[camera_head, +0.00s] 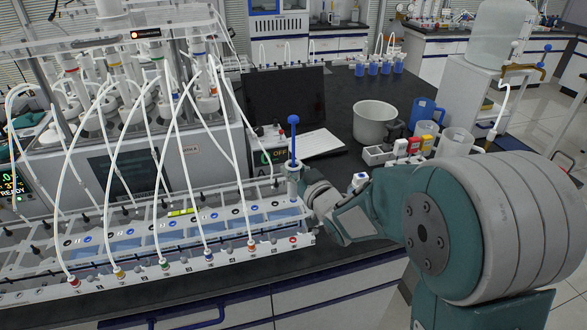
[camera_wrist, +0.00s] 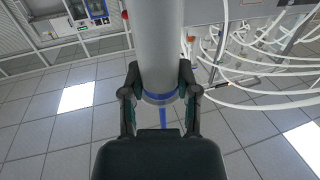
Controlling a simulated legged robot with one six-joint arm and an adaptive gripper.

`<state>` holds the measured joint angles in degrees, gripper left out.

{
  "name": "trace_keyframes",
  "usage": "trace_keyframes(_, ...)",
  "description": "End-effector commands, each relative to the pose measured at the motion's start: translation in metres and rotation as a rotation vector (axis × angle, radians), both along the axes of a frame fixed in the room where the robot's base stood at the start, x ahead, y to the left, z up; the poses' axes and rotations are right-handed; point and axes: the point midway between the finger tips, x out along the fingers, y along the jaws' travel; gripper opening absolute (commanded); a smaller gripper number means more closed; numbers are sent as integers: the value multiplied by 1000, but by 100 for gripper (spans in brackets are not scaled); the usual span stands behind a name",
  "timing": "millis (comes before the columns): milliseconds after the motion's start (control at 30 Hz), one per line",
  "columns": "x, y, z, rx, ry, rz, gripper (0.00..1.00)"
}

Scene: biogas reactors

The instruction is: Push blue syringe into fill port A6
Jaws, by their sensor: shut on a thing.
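The blue syringe stands about upright at the right end of the reactor's clear rack, its blue plunger (camera_head: 294,138) pointing up and its barrel (camera_head: 293,170) low beside my gripper (camera_head: 303,188). My gripper is shut on the barrel. In the wrist view the grey barrel (camera_wrist: 159,45) with a blue band lies between the two fingers of my gripper (camera_wrist: 158,92), and the thin blue plunger shows beyond. The rack (camera_head: 165,225) has a row of round ports along its top. The syringe's lower tip is hidden, so I cannot tell whether it sits in a port. The A6 label is not readable.
White tubes (camera_head: 160,170) arch over the rack close to the left of the syringe. A laptop (camera_head: 285,100), a grey pot (camera_head: 375,122), a blue mug (camera_head: 425,115) and a small tray with coloured caps (camera_head: 400,148) stand behind on the black bench.

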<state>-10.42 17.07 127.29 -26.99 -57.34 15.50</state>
Motion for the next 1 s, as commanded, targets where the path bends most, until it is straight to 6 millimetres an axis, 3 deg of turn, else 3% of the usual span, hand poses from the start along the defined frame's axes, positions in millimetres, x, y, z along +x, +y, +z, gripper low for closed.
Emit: trace_keyframes(1000,0,0,-7,0,2,0,0)
